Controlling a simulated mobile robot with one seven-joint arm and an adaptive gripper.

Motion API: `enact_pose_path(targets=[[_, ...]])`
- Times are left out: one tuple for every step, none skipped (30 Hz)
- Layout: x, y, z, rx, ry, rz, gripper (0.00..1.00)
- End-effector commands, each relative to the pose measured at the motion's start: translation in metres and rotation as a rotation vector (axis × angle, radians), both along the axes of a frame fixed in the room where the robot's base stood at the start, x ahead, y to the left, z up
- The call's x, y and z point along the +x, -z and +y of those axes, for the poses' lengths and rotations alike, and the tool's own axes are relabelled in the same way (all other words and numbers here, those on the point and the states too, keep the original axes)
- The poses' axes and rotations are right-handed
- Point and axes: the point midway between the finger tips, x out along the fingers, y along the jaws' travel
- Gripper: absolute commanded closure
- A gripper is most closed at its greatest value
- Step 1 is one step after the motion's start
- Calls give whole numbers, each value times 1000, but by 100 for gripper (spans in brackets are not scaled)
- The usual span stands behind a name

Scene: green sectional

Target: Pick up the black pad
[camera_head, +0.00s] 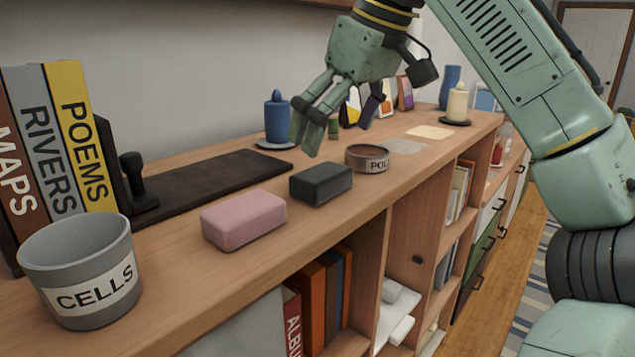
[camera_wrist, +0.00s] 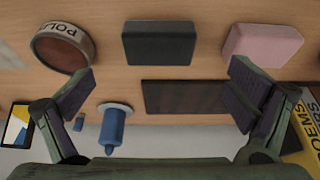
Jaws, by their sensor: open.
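The black pad (camera_head: 321,184) is a dark rounded block lying on the wooden shelf top, between a pink block and a small round tin. In the wrist view the black pad (camera_wrist: 159,43) is at the top centre, ahead of the fingers and apart from them. My gripper (camera_head: 335,130) hangs above the shelf, behind and above the pad, with nothing between its fingers. In the wrist view my gripper (camera_wrist: 160,100) shows its two fingers spread wide at left and right.
The pink block (camera_head: 244,220) lies left of the pad, and the round tin (camera_head: 367,158) stands close on its right. A flat dark board (camera_head: 215,180) lies behind. A blue candle (camera_head: 278,118), a grey pot (camera_head: 80,265) and books (camera_head: 85,135) also stand on the shelf.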

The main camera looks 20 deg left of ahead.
Motion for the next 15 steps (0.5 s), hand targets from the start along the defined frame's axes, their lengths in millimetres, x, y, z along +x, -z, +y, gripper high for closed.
enact_pose_path(targets=[[1, 8, 3, 1, -3, 3, 2], [1, 12, 5, 1, -3, 2, 2], [2, 15, 6, 0, -3, 1, 2], [2, 17, 7, 0, -3, 1, 2], [2, 19, 7, 1, -2, 1, 2], [3, 20, 8, 1, -1, 0, 2], [3, 22, 9, 1, 0, 1, 2], [4, 24, 10, 1, -1, 2, 2], [4, 28, 11, 1, -2, 1, 2], [5, 32, 12, 2, -3, 2, 2], [5, 36, 14, 2, -4, 2, 2], [7, 41, 16, 2, -3, 2, 2], [7, 46, 17, 2, -3, 2, 2], [8, 50, 19, 2, -3, 2, 2], [9, 55, 20, 0, 0, 0, 2]])
